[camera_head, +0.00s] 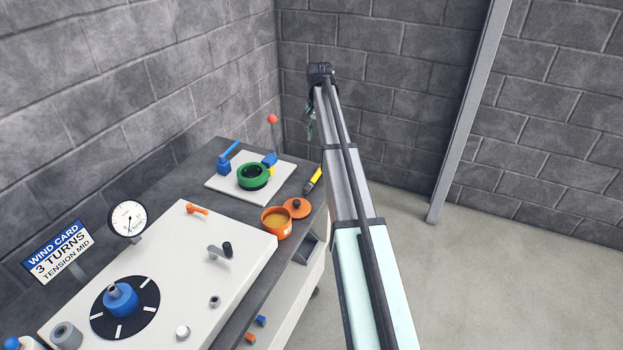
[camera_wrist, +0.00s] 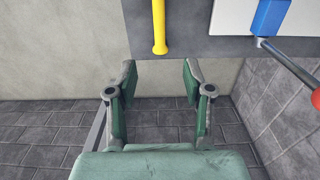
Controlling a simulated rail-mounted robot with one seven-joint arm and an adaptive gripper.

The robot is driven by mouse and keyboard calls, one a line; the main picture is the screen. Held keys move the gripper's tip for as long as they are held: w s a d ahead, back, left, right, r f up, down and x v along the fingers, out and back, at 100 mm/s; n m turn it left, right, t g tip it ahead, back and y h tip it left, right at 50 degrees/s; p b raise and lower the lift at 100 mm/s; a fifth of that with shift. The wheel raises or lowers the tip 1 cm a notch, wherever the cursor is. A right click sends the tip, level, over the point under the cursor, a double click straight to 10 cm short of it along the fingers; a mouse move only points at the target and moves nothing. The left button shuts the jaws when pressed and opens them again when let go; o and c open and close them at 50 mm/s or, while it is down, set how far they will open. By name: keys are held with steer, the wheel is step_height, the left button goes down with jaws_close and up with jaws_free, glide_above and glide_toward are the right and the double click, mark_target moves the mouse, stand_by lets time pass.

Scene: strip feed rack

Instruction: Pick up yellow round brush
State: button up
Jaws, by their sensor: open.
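The yellow round brush (camera_head: 314,180) lies at the right edge of the dark bench, just right of the white plate, with a dark part at its lower end. In the wrist view its yellow handle (camera_wrist: 159,28) points toward my gripper, and its other end is cut off by the top of the picture. My gripper (camera_wrist: 159,72) is open and empty, its two green fingers apart on either side of the handle's line and short of its end. In the head view my gripper (camera_head: 311,122) is mostly hidden behind my arm, beyond the bench's far corner.
A white plate (camera_head: 219,186) holds a green ring (camera_head: 253,177), blue blocks and a red-knobbed lever (camera_head: 272,120). An orange pot (camera_head: 276,222) and its lid (camera_head: 296,208) stand near the brush. A white winding panel (camera_head: 215,245) fills the near bench. Block walls stand behind.

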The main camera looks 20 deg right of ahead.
steer(key=p, duration=0.2)
glide_above(318, 172)
step_height(318, 172, down, 10)
steer(key=shift+f, duration=0.1)
steer(key=shift+s+a+f+p, duration=0.1)
steer(key=shift+f+p, duration=0.5)
steer(key=shift+p, duration=0.1)
steer(key=shift+f+p, duration=0.65)
steer(key=shift+f, duration=1.35)
jaws_close()
